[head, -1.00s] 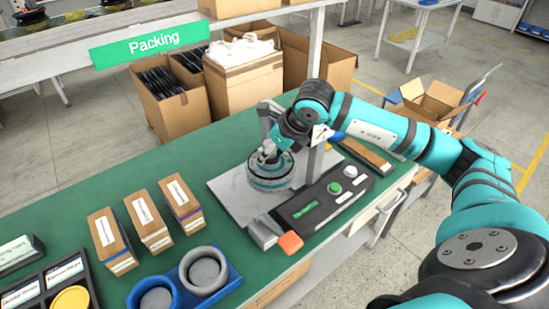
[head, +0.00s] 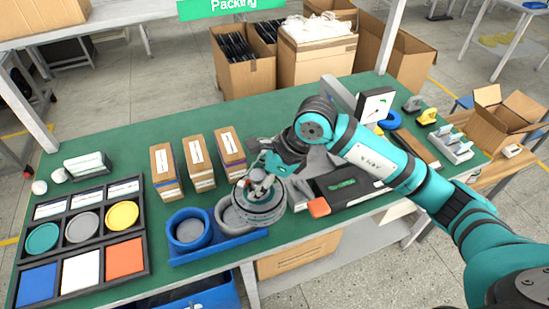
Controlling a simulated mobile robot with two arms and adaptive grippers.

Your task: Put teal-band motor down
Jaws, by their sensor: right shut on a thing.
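The motor (head: 262,216), a round silvery disc with ringed sides, hangs from my right gripper (head: 257,187). The gripper is shut on the hub at its top, and the motor looks roughly level. The motor is in front of and partly over the grey ring holder (head: 226,216) in the blue tray (head: 190,256), hiding part of that holder. I cannot tell whether it touches the holder. The blue ring holder (head: 189,230) beside it looks empty. My left gripper is not in view.
Several small cartons (head: 200,165) stand just behind the tray. A black sorting tray (head: 75,245) with coloured discs and squares lies at left. A control box (head: 345,185) with an orange button (head: 319,207) is right of the motor. Green bench (head: 120,140) is bare at the back left.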

